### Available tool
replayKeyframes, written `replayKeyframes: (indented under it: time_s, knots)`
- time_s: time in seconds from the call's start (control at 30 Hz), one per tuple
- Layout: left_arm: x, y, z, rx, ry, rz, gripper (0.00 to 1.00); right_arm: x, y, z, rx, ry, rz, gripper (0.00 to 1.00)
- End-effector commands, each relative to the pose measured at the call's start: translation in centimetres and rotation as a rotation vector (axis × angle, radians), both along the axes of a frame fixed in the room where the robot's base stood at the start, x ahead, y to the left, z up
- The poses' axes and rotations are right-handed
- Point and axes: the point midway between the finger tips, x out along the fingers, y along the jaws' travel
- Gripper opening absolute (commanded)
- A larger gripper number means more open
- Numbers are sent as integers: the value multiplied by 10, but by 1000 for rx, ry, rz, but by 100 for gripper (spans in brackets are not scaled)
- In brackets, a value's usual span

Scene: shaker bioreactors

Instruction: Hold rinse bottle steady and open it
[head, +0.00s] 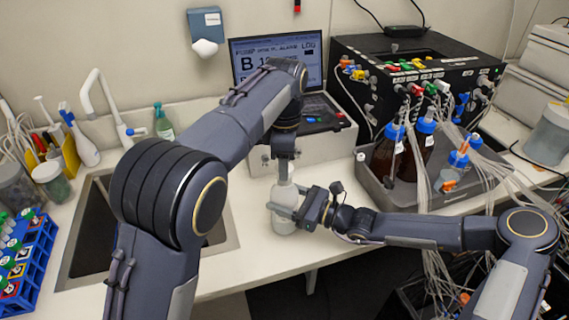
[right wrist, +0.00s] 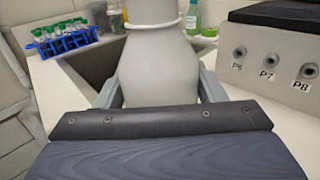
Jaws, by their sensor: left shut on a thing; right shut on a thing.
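The rinse bottle (head: 284,222) is a whitish bottle standing upright on the counter, right of the sink. My right gripper (head: 282,209) is shut on its body from the right side. In the right wrist view the bottle (right wrist: 159,72) sits between the two fingers (right wrist: 160,92). My left gripper (head: 284,172) comes down from above and is shut on the bottle's top, at the cap. The cap is mostly hidden by the left fingers, so I cannot tell whether it is loose. In the right wrist view the bottle's top is cut off.
The sink (head: 232,240) lies left of the bottle. A laptop (head: 312,104) stands behind on a grey box. A tray (head: 415,197) with brown blue-capped bottles and tubing is at right. A blue tube rack (head: 38,262) is at far left. The counter's front edge is close.

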Motion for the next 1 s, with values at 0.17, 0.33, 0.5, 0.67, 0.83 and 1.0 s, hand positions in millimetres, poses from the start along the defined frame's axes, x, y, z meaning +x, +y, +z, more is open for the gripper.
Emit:
replayKeyframes:
  time_s: [0.17, 0.33, 0.5, 0.67, 0.83, 1.0]
  knots:
    - [0, 0, 3, -1, -1, 0, 10, 0, 0, 0, 0, 1, 0, 0]
    - [1, 0, 23, -1, -3, 0, 10, 0, 0, 0, 0, 1, 0, 0]
    - [0, 0, 38, -1, -1, 0, 10, 0, 0, 0, 0, 1, 0, 0]
    - [0, 0, 40, 0, 0, 0, 10, 0, 0, 0, 0, 1, 0, 0]
    - [0, 0, 40, 0, 0, 0, 10, 0, 0, 0, 0, 0, 0, 75]
    - [0, 0, 40, 0, 0, 0, 10, 0, 0, 0, 0, 0, 0, 88]
